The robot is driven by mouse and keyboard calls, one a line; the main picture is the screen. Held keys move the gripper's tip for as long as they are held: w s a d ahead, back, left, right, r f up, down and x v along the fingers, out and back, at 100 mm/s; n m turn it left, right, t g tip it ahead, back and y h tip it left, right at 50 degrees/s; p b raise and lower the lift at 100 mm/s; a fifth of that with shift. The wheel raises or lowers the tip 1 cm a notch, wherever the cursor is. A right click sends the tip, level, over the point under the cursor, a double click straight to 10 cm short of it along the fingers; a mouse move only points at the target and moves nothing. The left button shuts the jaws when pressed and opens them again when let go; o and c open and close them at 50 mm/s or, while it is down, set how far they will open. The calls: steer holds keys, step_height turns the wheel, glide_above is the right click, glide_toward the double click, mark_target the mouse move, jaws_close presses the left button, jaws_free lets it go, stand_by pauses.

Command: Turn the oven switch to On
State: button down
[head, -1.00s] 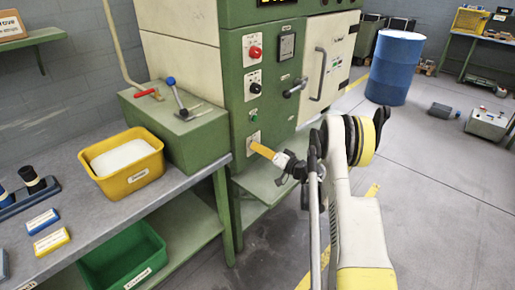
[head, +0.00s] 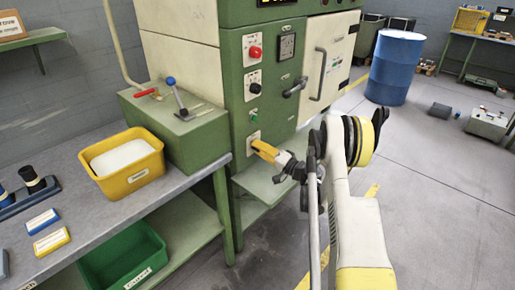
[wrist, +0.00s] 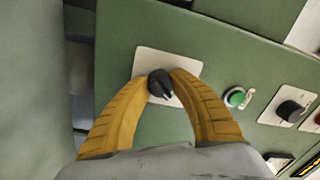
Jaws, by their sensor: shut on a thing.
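The oven switch (wrist: 160,84) is a black rotary knob on a white plate (wrist: 186,66) on the green panel, seen in the wrist view. My gripper (wrist: 162,80) has its two yellow fingers on either side of the knob, and it is shut on it. The knob's pointer ridge slants towards the lower right in the wrist view. In the head view my gripper (head: 256,143) reaches the lowest plate on the front of the green oven (head: 229,96); its fingers hide the knob there.
A green button (wrist: 235,97) and another black knob (wrist: 290,111) sit to the right in the wrist view. In the head view a red knob (head: 256,52) is higher up. A bench (head: 110,214) with a yellow bin (head: 124,179) stands left.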

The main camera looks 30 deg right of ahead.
steer(key=c, duration=1.1)
jaws_free()
steer(key=shift+s, duration=0.1)
steer(key=v, duration=0.7)
steer(key=shift+s+d, duration=0.1)
steer(key=shift+s, duration=0.05)
